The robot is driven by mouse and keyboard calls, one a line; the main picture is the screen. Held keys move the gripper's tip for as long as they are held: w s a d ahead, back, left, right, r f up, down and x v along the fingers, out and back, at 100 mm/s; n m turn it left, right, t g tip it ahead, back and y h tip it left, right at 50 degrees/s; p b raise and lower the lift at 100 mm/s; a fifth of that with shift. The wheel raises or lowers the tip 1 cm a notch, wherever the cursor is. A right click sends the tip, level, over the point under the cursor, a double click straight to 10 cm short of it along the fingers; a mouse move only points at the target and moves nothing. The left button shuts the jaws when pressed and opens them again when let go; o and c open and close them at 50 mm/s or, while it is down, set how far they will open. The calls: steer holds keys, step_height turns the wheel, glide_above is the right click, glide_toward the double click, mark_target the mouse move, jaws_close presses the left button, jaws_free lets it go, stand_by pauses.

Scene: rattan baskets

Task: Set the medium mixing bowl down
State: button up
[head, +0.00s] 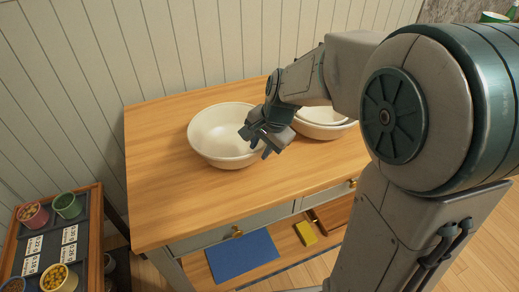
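A cream mixing bowl (215,134) is upright over the left part of the wooden table top in the head view. It looks to rest on the wood, but a small gap under it cannot be ruled out. My gripper (257,143) is at the bowl's right rim, with its fingers pointing down and left. The gripper covers part of that rim. Whether the fingers pinch the rim or stand apart around it is not clear. Other cream bowls (325,130), seemingly nested, stand to the right, partly hidden behind my arm.
The wooden table (160,205) has clear room left of and in front of the bowl. A panelled wall is behind it. A blue board (242,255) and a yellow block (305,233) lie on the lower shelf. A rack with small pots (67,205) stands at the left.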

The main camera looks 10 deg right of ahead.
steer(key=v, duration=0.9)
steer(key=s+d+f+n+h, duration=0.1)
steer(key=s+d+f+n, duration=0.1)
steer(key=s, duration=0.5)
steer(key=s+d+f+n+h, duration=0.1)
steer(key=s+d+f+n, duration=0.1)
steer(key=s+d+n, duration=0.2)
steer(key=s+n, duration=0.3)
steer(key=s, duration=0.1)
steer(key=shift+f+h+p, duration=0.3)
steer(key=shift+f+p, duration=0.1)
steer(key=shift+d, duration=0.1)
